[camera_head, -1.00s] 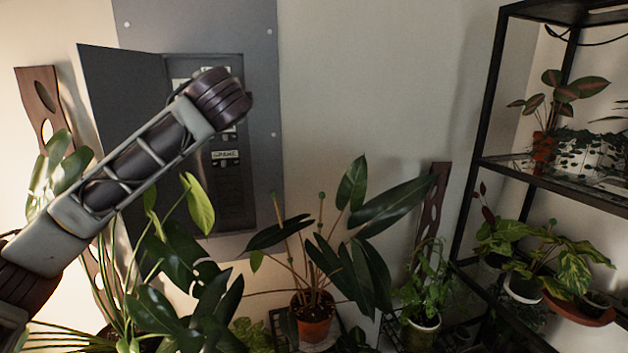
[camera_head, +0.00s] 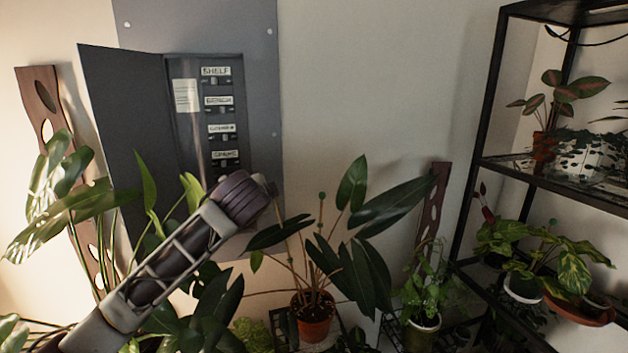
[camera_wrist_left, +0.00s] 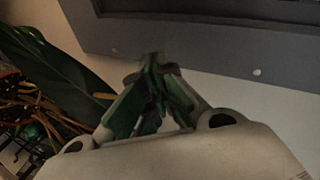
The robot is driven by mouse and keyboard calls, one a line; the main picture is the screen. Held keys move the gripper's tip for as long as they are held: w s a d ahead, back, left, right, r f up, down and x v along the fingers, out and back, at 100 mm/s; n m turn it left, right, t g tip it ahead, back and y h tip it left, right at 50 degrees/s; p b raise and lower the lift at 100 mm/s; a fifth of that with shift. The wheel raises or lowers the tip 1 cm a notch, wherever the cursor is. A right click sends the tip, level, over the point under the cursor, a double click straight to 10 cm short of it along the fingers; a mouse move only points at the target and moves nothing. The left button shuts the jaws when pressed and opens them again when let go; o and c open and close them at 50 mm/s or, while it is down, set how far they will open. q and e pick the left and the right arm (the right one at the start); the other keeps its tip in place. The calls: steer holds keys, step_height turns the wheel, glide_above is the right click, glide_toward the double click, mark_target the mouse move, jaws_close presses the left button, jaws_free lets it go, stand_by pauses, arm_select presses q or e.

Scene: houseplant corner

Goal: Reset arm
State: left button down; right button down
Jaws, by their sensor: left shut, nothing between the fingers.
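My left arm comes in from the lower left in the head view. Its wrist end is in front of the lower part of the grey breaker panel (camera_head: 258,90), and the fingers are mostly hidden behind the wrist. In the left wrist view my left gripper (camera_wrist_left: 155,68) is shut and empty, its fingertips together. The panel's edge also shows in the left wrist view (camera_wrist_left: 200,38), beyond the fingertips. The panel door (camera_head: 122,110) hangs open to the left. Inside are several labelled switches (camera_head: 222,105), the top one marked SHELF. My right gripper is not in view.
A potted plant (camera_head: 314,318) with long leaves stands right of my left wrist; leaves show beside the gripper in the wrist view (camera_wrist_left: 50,70). Large leaves (camera_head: 65,190) surround the forearm. A black shelf rack (camera_head: 488,100) with plants stands right. The wall (camera_head: 380,80) between is clear.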

arm_select(q)
steer(key=s+f+n+g+h, duration=0.15)
steer(key=s+f, duration=0.25)
steer(key=f, duration=0.4)
steer(key=s+f+n+g, duration=0.15)
steer(key=s+f, duration=0.25)
steer(key=f, duration=0.4)
steer(key=s+f+n+g+h, duration=0.15)
steer(key=s+f, duration=0.25)
steer(key=f, duration=0.4)
steer(key=s+a+f+n+g+y, duration=0.1)
steer(key=s+a+f+n+g, duration=0.3)
steer(key=s+f, duration=0.65)
steer(key=s+a+f+n+g+y, duration=0.1)
steer(key=s+a+f+n+g, duration=0.15)
steer(key=s+a+f, duration=0.8)
steer(key=s+d+f, duration=0.2)
steer(key=s+f, duration=0.1)
steer(key=f, duration=1.3)
steer(key=s+d+f, duration=0.2)
steer(key=s+f, duration=0.1)
steer(key=f, duration=1.2)
steer(key=s+a+f, duration=0.2)
steer(key=s+f, duration=0.7)
steer(key=s, duration=0.1)
steer(key=s+a+f+g, duration=0.1)
steer(key=s+a+f, duration=0.2)
steer(key=s+f, duration=0.7)
steer(key=shift+s+f, duration=0.15)
steer(key=shift+s, duration=0.4)
